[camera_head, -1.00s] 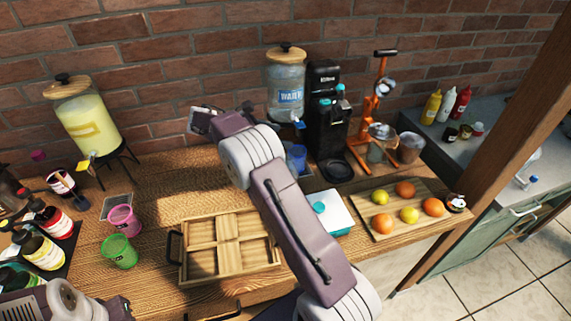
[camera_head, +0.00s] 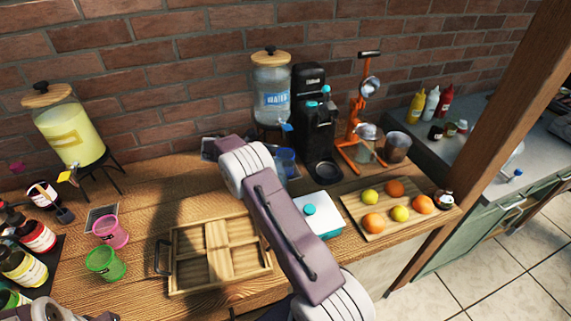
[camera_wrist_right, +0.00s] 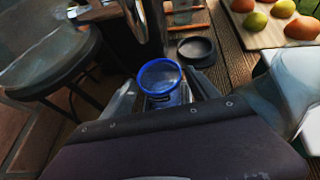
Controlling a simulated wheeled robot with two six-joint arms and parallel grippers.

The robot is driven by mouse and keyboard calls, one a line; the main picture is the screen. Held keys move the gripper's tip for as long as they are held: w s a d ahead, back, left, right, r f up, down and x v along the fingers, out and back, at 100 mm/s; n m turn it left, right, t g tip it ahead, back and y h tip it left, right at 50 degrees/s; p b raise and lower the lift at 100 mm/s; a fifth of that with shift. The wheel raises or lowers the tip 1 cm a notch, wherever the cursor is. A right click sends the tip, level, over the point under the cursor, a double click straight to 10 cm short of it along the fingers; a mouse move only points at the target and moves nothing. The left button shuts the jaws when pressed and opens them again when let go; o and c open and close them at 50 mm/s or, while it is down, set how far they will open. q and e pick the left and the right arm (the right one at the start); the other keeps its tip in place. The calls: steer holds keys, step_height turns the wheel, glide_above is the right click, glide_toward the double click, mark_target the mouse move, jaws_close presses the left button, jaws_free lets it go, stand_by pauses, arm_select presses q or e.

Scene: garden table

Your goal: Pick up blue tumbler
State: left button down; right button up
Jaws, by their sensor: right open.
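The blue tumbler (camera_head: 287,160) stands on the wooden table in front of the water dispenser, partly hidden behind my right arm in the head view. In the right wrist view the blue tumbler (camera_wrist_right: 160,77) shows its round rim and sits between the two fingers. My right gripper (camera_wrist_right: 165,90) is open around it, with one finger on each side; I cannot tell whether either touches it. In the head view my right fingers are hidden by my own arm. Only a part of my left arm shows at the bottom left corner.
The water dispenser (camera_head: 272,92) and a black coffee machine (camera_head: 313,125) stand close behind the tumbler. A divided wooden tray (camera_head: 172,265), a white box (camera_head: 318,218), a pink cup (camera_head: 111,231) and a green cup (camera_head: 105,263) are nearby. A fruit board (camera_head: 362,205) lies at the right.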

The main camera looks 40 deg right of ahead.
steer(key=shift+x, duration=1.45)
steer(key=c, duration=1.4)
steer(key=shift+o, duration=0.2)
steer(key=shift+r, duration=0.15)
steer(key=shift+r, duration=1.55)
steer(key=w+a+b, duration=0.1)
steer(key=w+a, duration=0.1)
steer(key=a, duration=1.6)
steer(key=shift+r, duration=0.1)
